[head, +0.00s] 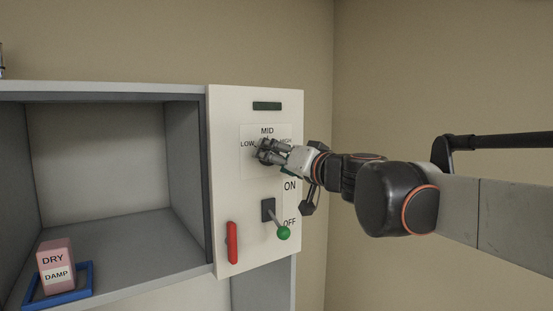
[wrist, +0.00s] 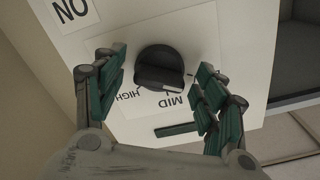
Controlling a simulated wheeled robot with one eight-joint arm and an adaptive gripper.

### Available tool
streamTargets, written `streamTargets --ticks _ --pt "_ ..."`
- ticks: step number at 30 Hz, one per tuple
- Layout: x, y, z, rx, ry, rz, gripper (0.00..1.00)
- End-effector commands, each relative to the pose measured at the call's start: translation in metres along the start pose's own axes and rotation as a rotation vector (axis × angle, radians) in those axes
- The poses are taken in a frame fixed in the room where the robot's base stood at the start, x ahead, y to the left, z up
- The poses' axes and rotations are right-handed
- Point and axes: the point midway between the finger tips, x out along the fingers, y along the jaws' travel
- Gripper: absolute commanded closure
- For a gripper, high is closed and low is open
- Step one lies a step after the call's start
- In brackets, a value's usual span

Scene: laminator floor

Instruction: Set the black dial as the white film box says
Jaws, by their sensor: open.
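The black dial (wrist: 161,66) sits on the white control panel (head: 226,112), with LOW, MID and HIGH lettered around it. In the head view my gripper (head: 268,151) is in front of the dial and mostly hides it. In the wrist view my gripper's open fingers stand on either side of the dial, with gaps between them and it. The wrist view shows MID (wrist: 172,102) and HIGH upside down; LOW is not visible there. I cannot tell surely which word the dial points to. I do not see a white film box in either view.
Below the dial is a green-knobbed lever (head: 283,233) beside ON and OFF, with its knob near OFF. A red handle (head: 232,242) is lower left. A pink block (head: 56,250) labelled DRY and DAMP stands in a blue tray (head: 85,287) inside the grey bay (head: 185,150).

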Motion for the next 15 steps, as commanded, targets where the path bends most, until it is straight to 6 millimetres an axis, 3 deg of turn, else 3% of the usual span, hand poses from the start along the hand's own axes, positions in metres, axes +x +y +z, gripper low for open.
streamTargets --ticks 5,15 --pt "-0.014 0.001 -0.001 0.0 0.001 0.002 0.35" --pt "-0.076 0.001 0.0 0.0 0.001 0.002 0.35"
